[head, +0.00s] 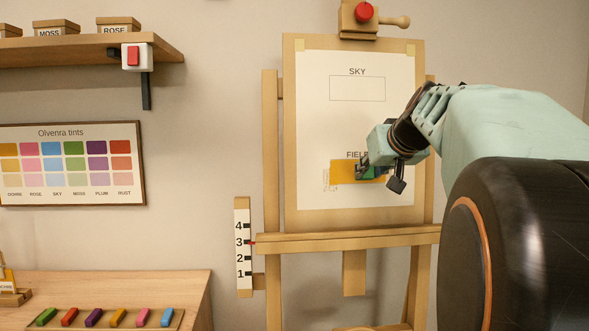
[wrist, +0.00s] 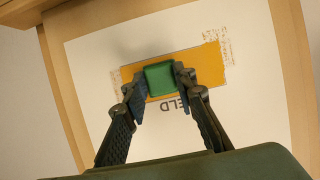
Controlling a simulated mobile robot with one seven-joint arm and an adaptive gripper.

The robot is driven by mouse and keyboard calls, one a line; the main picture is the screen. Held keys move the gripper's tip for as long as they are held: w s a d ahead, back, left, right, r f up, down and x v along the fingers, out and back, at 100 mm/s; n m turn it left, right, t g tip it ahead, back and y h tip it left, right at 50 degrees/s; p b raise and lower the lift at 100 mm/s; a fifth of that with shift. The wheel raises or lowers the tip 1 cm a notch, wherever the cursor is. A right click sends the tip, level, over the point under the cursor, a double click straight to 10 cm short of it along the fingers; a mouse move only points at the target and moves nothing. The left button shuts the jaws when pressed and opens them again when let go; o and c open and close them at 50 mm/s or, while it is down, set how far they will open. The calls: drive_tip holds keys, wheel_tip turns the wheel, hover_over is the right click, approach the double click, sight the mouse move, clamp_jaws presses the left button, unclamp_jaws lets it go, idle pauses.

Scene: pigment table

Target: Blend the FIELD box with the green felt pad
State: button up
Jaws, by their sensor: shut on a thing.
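The FIELD box (head: 342,172) is on the white paper of the easel and is filled with ochre yellow. It also shows in the wrist view (wrist: 203,58), where its label is upside down and partly hidden. My gripper (head: 370,172) is shut on the green felt pad (wrist: 160,78), one finger on each side. The pad is in front of the ochre area; in the head view it is mostly hidden by the fingers. I cannot tell whether it touches the paper. Faint ochre scribbles lie beyond both ends of the box in the wrist view.
The SKY box (head: 357,88) above is empty. The easel ledge (head: 345,240) runs below the paper, with a numbered scale (head: 243,245) at its left. Several coloured sticks lie on a tray (head: 98,318) at lower left. A tint chart (head: 71,164) hangs on the wall.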

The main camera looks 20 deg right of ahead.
drive_tip(key=shift+w+a+p, duration=0.2)
drive_tip(key=shift+w+a, duration=0.15)
drive_tip(key=shift+a, duration=1)
drive_tip(key=shift+w+a+p, duration=0.15)
drive_tip(key=shift+w+a, duration=0.15)
drive_tip(key=shift+a, duration=1.1)
drive_tip(key=shift+w+a+p, duration=0.2)
drive_tip(key=shift+w+a, duration=0.15)
drive_tip(key=shift+a, duration=1)
drive_tip(key=shift+d, duration=0.1)
drive_tip(key=shift+s+d+b, duration=0.25)
drive_tip(key=shift+d, duration=0.65)
drive_tip(key=shift+s+d+b, duration=0.2)
drive_tip(key=shift+d, duration=0.7)
drive_tip(key=shift+s+d+b, duration=0.25)
drive_tip(key=shift+d, duration=0.65)
drive_tip(key=shift+d, duration=0.1)
drive_tip(key=shift+s+d+b, duration=0.15)
drive_tip(key=shift+s+d, duration=0.2)
drive_tip(key=shift+d, duration=0.95)
drive_tip(key=shift+s+d+b, duration=0.15)
drive_tip(key=shift+s+d, duration=0.15)
drive_tip(key=shift+d, duration=0.95)
drive_tip(key=shift+s+d+b, duration=0.15)
drive_tip(key=shift+s+d, duration=0.2)
drive_tip(key=shift+d, duration=0.95)
drive_tip(key=s+a+b, duration=0.1)
drive_tip(key=s+b, duration=0.1)
drive_tip(key=s, duration=0.4)
drive_tip(key=shift+s+a+r, duration=0.4)
